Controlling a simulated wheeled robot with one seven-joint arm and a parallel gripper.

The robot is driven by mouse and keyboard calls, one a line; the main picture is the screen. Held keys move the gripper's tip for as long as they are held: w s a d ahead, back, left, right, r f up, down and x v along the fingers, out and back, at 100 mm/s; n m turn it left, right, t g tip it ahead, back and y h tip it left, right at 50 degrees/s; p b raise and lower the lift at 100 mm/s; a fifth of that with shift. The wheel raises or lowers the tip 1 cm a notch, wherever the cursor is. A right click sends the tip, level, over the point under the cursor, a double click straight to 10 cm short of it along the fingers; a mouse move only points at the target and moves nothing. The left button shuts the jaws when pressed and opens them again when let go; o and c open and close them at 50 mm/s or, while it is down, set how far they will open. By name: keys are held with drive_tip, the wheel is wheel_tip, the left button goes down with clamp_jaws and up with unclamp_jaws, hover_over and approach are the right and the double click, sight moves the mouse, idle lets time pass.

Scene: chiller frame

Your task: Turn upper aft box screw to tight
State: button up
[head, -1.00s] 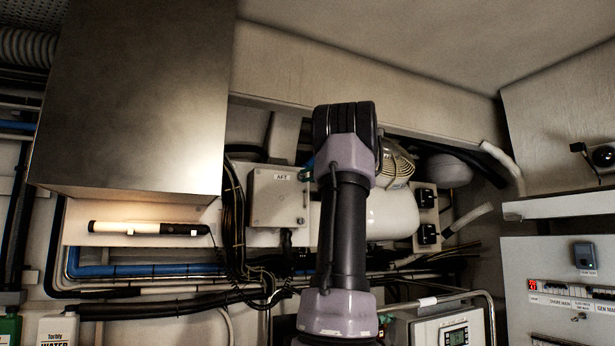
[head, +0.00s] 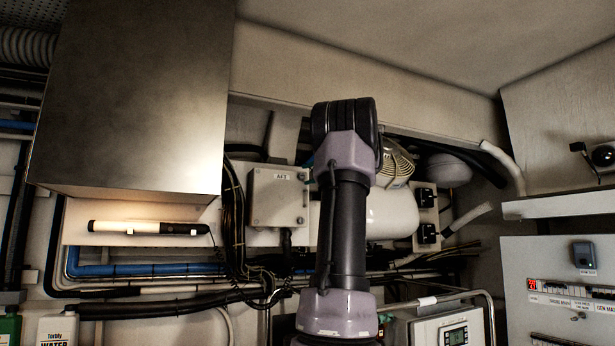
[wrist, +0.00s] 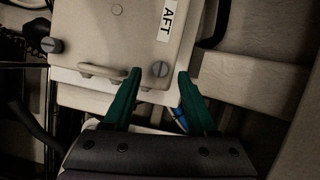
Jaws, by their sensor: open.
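The aft box (head: 266,205) is a pale box on the wall with an AFT label, left of my arm in the head view. In the wrist view its lid (wrist: 110,40) appears turned, with the label at the right. The upper aft box screw (wrist: 160,69) is a grey slotted head near the lid's edge. My gripper (wrist: 158,74) is open, with its green fingertips on either side of this screw in the picture. I cannot tell whether they touch it.
Black cables (head: 232,210) run left of the box. A large metal cabinet (head: 140,100) hangs further left, above a lit lamp (head: 125,227).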

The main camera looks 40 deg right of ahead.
drive_tip(key=s+d, duration=0.1)
drive_tip(key=s, duration=0.8)
drive_tip(key=shift+s+d+r, duration=0.15)
drive_tip(key=shift+d+r, duration=0.1)
drive_tip(key=shift+r, duration=0.1)
